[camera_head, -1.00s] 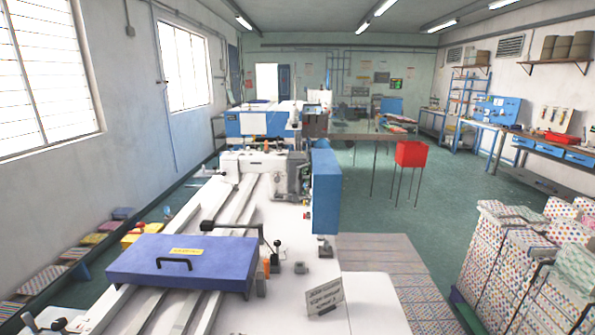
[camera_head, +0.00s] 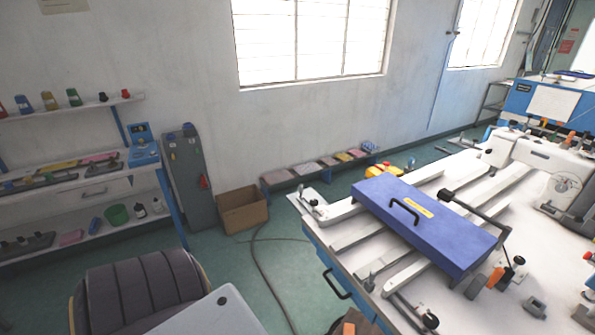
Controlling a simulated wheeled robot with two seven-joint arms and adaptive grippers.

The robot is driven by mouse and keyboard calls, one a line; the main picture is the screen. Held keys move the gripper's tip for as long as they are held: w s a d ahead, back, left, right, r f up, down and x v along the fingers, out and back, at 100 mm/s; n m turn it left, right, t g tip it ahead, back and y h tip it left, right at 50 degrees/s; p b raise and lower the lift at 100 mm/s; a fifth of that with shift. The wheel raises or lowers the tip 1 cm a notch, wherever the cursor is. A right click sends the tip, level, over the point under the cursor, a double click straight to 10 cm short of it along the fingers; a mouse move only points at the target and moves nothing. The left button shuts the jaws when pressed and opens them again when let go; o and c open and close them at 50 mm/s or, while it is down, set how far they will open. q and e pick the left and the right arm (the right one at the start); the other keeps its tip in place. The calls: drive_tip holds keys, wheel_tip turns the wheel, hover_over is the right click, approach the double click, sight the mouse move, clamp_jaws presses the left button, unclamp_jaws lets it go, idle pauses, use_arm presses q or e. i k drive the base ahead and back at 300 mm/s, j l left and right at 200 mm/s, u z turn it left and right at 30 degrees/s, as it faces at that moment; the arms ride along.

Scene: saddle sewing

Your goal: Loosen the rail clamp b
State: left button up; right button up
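Neither of my grippers shows clearly in the head view. A white sewing machine table (camera_head: 420,290) with pale rails (camera_head: 405,196) fills the right side. Small dark-knobbed clamp-like fittings sit at the rails: one at the left end (camera_head: 312,204), one at the front edge (camera_head: 370,284), and one near the bottom (camera_head: 428,320). I cannot tell which is rail clamp b, or whether any is tight or loose. A blue-purple cover (camera_head: 440,232) with a black handle and a yellow label lies across the rails. A lever with an orange part (camera_head: 494,278) stands at its right end.
A padded dark chair (camera_head: 140,290) stands at the lower left, near a pale flat panel (camera_head: 215,312). A cardboard box (camera_head: 243,210), grey cabinet (camera_head: 187,175) and shelf unit (camera_head: 85,180) line the wall. A dark cable (camera_head: 258,275) crosses the green floor between chair and table.

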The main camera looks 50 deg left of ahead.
sight(314, 203)
drive_tip(key=u, duration=1.45)
